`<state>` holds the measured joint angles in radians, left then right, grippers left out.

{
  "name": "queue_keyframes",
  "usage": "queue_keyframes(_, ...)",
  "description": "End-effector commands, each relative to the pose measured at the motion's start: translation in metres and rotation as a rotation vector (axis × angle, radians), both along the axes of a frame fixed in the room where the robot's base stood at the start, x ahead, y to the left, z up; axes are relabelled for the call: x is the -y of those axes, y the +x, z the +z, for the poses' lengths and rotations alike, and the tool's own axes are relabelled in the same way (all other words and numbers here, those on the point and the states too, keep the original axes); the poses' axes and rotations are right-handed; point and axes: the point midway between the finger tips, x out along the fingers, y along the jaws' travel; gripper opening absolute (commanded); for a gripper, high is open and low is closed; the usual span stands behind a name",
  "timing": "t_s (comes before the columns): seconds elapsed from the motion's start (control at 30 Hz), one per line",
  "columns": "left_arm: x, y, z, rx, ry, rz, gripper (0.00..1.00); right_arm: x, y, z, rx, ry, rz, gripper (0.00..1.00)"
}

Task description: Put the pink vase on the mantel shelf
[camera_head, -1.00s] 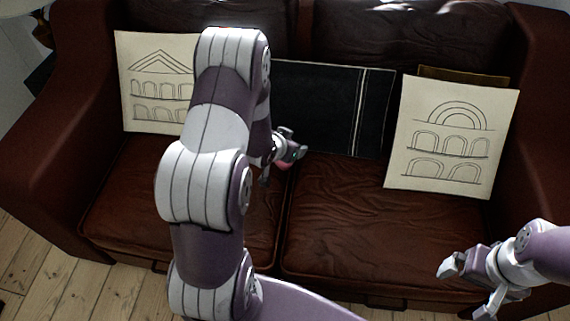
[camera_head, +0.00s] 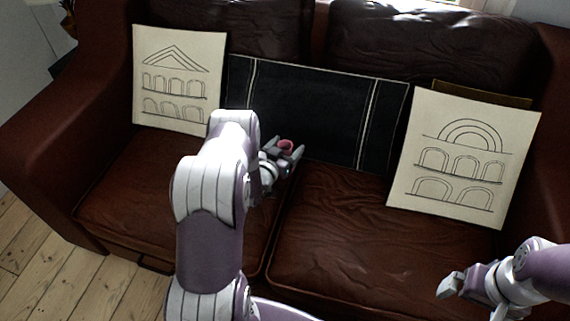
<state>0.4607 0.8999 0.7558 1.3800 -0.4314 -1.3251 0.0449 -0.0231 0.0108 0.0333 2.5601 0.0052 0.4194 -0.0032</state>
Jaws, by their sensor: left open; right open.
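The pink vase (camera_head: 286,146) shows as a small pink, round-topped shape on the sofa, in front of the dark cushion. Most of it is hidden by my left gripper. My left gripper (camera_head: 285,158) is open, with its fingers at the vase; I cannot tell whether they touch it. My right gripper (camera_head: 464,298) is open and empty at the lower right, in front of the sofa. The mantel shelf is not in view.
A brown leather sofa (camera_head: 350,235) fills the view. On it are a black cushion (camera_head: 315,110) and two pale cushions with arch drawings, left (camera_head: 178,80) and right (camera_head: 463,160). Bare floorboards (camera_head: 60,275) show at the lower left.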

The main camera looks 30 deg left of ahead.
Motion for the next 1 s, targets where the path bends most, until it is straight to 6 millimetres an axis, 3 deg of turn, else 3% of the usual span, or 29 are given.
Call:
queue_keyframes(0.1, -0.001, 0.011, -0.003, 0.000, 0.000, 0.002, 0.77, 0.000, 0.000, -0.005, 0.000, 0.000, 0.000, 1.00)
queue_keyframes(0.3, -0.001, 0.012, -0.001, -0.001, 0.000, 0.002, 0.77, 0.000, 0.000, -0.003, 0.000, 0.000, 0.000, 1.00)
queue_keyframes(0.53, -0.001, 0.011, -0.001, -0.001, 0.000, 0.002, 0.02, 0.000, 0.000, -0.003, 0.000, 0.000, 0.000, 1.00)
queue_keyframes(0.83, -0.001, 0.012, 0.002, 0.001, 0.001, 0.002, 0.00, 0.000, 0.000, -0.002, 0.000, 0.000, 0.000, 1.00)
queue_keyframes(1.0, -0.001, 0.012, 0.023, 0.002, 0.001, 0.002, 0.00, 0.000, 0.000, 0.008, 0.000, 0.000, 0.000, 1.00)
